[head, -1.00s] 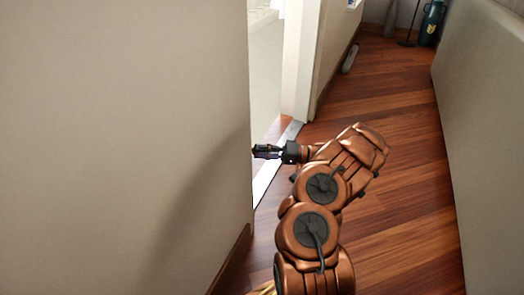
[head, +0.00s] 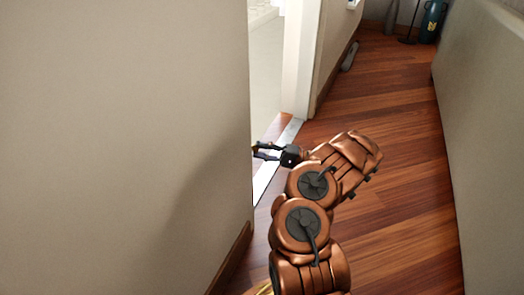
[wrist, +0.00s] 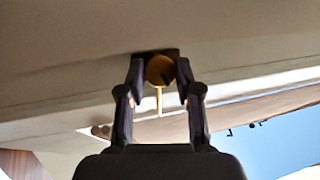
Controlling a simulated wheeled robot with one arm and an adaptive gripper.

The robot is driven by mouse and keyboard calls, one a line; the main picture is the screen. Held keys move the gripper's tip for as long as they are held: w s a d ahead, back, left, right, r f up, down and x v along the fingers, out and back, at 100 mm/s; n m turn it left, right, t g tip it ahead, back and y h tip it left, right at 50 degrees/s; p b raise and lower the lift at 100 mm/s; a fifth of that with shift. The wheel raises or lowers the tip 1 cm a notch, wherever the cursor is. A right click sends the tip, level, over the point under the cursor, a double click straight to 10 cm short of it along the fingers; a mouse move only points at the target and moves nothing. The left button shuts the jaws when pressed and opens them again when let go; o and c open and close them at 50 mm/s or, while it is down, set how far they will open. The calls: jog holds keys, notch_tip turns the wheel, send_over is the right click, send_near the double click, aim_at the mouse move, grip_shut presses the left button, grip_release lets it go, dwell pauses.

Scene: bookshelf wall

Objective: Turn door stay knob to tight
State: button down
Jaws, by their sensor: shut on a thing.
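The door stay knob (wrist: 160,70) is a small round gold knob with a thin gold stem, set against a pale surface in the wrist view. My gripper (wrist: 160,66) has one dark finger on each side of it and is shut on it. In the head view my gripper (head: 258,150) reaches left to the edge of the beige wall, where the knob is hidden. I see no mark that tells how tight the knob is.
A beige wall (head: 120,140) fills the left. A doorway with a white frame (head: 298,60) and a metal threshold (head: 270,170) lies beyond it. Another beige panel (head: 490,130) stands at the right. The wooden floor (head: 400,150) between is largely clear, with a green bottle (head: 432,20) far back.

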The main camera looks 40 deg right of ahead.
jog(key=c, duration=0.8)
grip_release()
jog(key=shift+v, duration=5.95)
jog(key=shift+d, duration=0.1)
